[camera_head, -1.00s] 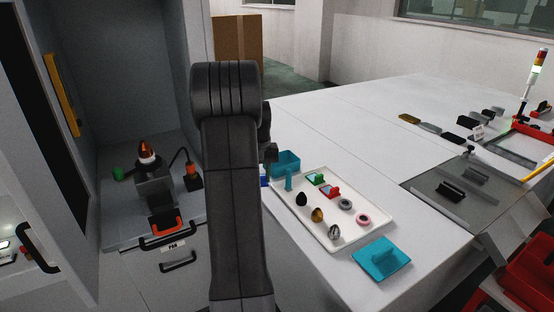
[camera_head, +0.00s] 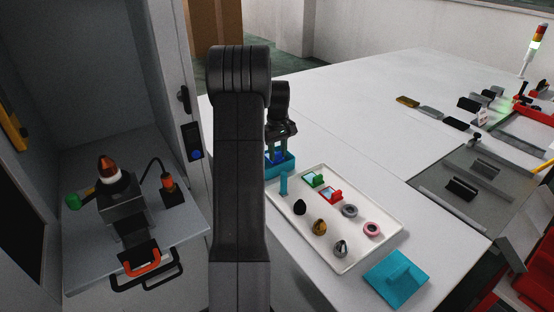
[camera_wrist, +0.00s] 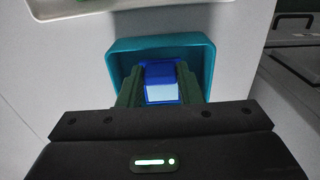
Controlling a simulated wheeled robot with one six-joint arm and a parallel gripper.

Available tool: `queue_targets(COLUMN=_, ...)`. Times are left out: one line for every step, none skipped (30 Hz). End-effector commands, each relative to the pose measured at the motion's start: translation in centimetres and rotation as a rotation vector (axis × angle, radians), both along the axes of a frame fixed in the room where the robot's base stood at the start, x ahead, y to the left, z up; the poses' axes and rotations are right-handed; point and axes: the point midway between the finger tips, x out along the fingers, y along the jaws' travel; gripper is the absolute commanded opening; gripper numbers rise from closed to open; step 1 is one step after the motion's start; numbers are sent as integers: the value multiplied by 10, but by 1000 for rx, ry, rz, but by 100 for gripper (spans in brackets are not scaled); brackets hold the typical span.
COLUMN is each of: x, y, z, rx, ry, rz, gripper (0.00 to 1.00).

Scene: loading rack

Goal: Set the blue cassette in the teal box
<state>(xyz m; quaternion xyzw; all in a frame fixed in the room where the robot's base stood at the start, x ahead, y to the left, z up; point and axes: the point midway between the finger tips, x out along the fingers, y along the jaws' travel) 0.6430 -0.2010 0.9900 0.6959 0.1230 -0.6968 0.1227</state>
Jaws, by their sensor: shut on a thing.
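The blue cassette (camera_wrist: 161,82) has a pale lower face and sits between the two green fingers of my gripper (camera_wrist: 160,88) in the wrist view. The gripper is shut on it. The teal box (camera_wrist: 203,56) surrounds the cassette and the fingertips in that view; whether the cassette touches its floor cannot be told. In the head view my gripper (camera_head: 277,150) points down over the teal box (camera_head: 283,168), and a bit of blue shows between the fingers. My own arm hides the area to the left of the box.
A white tray (camera_head: 345,262) beside the box holds green and red cassettes, a teal peg and several round parts.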

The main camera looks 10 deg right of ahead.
Motion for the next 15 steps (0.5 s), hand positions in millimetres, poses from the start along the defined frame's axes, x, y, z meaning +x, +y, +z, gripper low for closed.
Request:
queue_targets(x=0, y=0, z=-3, rx=0, ry=0, rz=0, gripper=10)
queue_targets(x=0, y=0, z=-6, rx=0, ry=0, rz=0, gripper=10)
queue_targets(x=0, y=0, z=-11, rx=1, ry=1, rz=0, gripper=10)
queue_targets(x=0, y=0, z=-15, rx=0, ry=2, rz=0, gripper=10)
queue_targets(x=0, y=0, z=-20, rx=0, ry=2, rz=0, gripper=10)
queue_targets(x=-1, y=0, z=-26, rx=1, ry=4, rz=0, gripper=10)
queue_targets(x=0, y=0, z=-30, rx=0, ry=2, rz=0, gripper=10)
queue_targets(x=0, y=0, z=-33, rx=1, ry=1, rz=0, gripper=10)
queue_targets(x=0, y=0, z=-36, rx=1, ry=1, rz=-1, gripper=10)
queue_targets(x=0, y=0, z=-37, rx=0, ry=0, rz=-1, gripper=10)
queue_targets(x=0, y=0, z=-37, rx=0, ry=0, rz=-1, gripper=10)
queue_targets(x=0, y=0, z=-37, rx=-1, ry=-1, rz=-1, gripper=10)
queue_targets(x=0, y=0, z=-37, rx=-1, ry=-1, rz=-1, gripper=10)
queue_targets(x=0, y=0, z=-37, rx=-1, ry=-1, rz=-1, gripper=10)
queue_targets(x=0, y=0, z=-37, rx=-1, ry=-1, rz=-1, gripper=10)
